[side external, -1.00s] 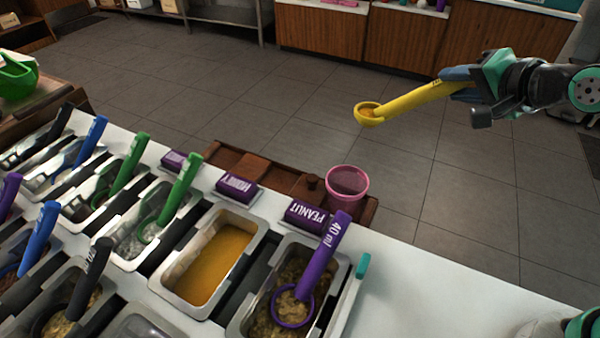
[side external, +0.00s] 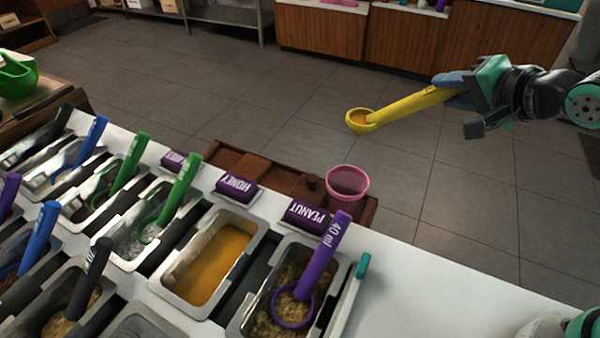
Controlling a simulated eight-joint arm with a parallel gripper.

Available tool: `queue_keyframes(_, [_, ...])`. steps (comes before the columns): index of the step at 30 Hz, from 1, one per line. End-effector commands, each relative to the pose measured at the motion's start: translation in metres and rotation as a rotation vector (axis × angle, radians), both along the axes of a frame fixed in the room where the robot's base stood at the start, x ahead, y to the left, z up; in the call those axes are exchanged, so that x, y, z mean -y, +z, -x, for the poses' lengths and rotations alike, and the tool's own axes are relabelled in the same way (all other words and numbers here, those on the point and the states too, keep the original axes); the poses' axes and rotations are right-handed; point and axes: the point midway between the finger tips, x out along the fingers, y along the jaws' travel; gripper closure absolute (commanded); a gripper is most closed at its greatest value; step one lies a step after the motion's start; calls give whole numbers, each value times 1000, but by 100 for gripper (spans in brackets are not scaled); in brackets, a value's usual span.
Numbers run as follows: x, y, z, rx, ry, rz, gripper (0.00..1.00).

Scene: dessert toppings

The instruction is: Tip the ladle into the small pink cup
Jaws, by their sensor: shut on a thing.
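A yellow ladle (side external: 410,103) is held by its handle end in my gripper (side external: 455,90), at the upper right. Its bowl (side external: 359,122) points left and holds an orange-brown filling; it looks roughly level. The small pink cup (side external: 347,182) stands upright on a brown wooden tray (side external: 262,170) behind the counter's bins. In the picture the ladle bowl is above the cup and apart from it. My gripper is shut on the handle; its fingertips are partly hidden. The cup's inside looks empty from here.
Metal bins fill the counter, among them a honey bin (side external: 208,265) and a peanut bin (side external: 270,318) with a purple scoop (side external: 322,255). A honey label (side external: 237,188) and a peanut label (side external: 306,214) stand behind them. The white counter (side external: 430,290) at right is mostly clear.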

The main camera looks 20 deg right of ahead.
Motion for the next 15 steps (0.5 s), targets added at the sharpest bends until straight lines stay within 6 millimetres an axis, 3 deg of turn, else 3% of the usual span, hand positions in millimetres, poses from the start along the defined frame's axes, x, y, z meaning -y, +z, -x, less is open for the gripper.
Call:
queue_keyframes(6, [-32, 9, 25, 0, -33, 5, 100])
queue_keyframes(15, [-46, 39, 50, 0, -143, 1, 100])
